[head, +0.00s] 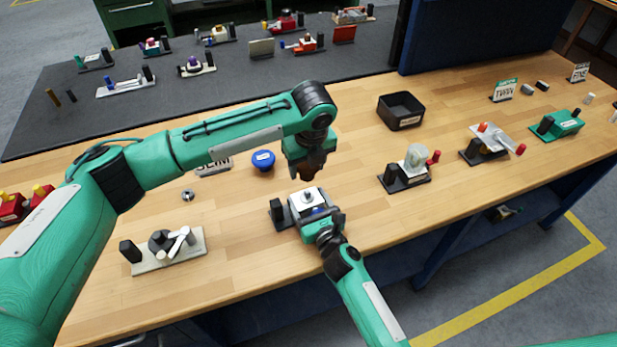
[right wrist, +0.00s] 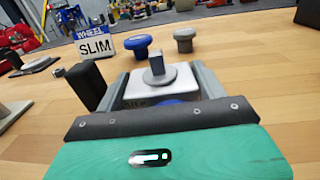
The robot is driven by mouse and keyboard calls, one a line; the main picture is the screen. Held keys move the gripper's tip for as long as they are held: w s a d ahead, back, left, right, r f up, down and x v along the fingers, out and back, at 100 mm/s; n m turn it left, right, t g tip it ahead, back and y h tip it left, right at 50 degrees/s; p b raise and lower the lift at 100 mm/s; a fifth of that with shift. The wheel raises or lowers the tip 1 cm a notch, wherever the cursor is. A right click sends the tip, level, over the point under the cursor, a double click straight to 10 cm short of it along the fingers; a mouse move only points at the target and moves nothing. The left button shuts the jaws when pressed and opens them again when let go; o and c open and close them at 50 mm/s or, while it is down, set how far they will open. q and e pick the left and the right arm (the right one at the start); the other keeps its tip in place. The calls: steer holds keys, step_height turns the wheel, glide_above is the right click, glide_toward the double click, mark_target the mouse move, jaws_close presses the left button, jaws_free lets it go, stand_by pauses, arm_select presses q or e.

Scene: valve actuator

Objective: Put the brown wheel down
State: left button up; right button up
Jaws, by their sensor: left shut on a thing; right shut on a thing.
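My left gripper (head: 309,158) points down above the table, with a dark brown thing, apparently the brown wheel (head: 311,173), at its jaws. Its shape is hard to make out, and neither it nor the left gripper can be made out in the right wrist view. My right gripper (head: 316,216) is shut around a white valve body (head: 308,196) with a blue lower part and a bare grey stem on top. The valve body also shows between the fingers in the right wrist view (right wrist: 160,90). A black post (head: 277,210) stands beside it.
A blue wheel (head: 263,159) sits on the table near the SLIM sign (right wrist: 95,46). A grey-brown wheel (right wrist: 183,38) stands right of it in the right wrist view. A black tray (head: 401,110) and other valve fixtures (head: 405,178) lie to the right. Bare wood surrounds the tray.

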arm_select(q)
steer(key=shift+d+r, duration=0.15)
steer(key=shift+r, duration=0.35)
glide_above(359, 201)
step_height(359, 201, down, 5)
steer(key=shift+m, duration=0.4)
steer(key=f, duration=1)
steer(key=shift+s+d, duration=0.1)
steer(key=shift+s, duration=0.1)
steer(key=o, duration=1.1)
steer(key=r, duration=0.4)
steer(key=s+r, duration=0.1)
steer(key=r, duration=0.7)
steer(key=shift+s+d, duration=0.25)
steer(key=shift+s, duration=0.15)
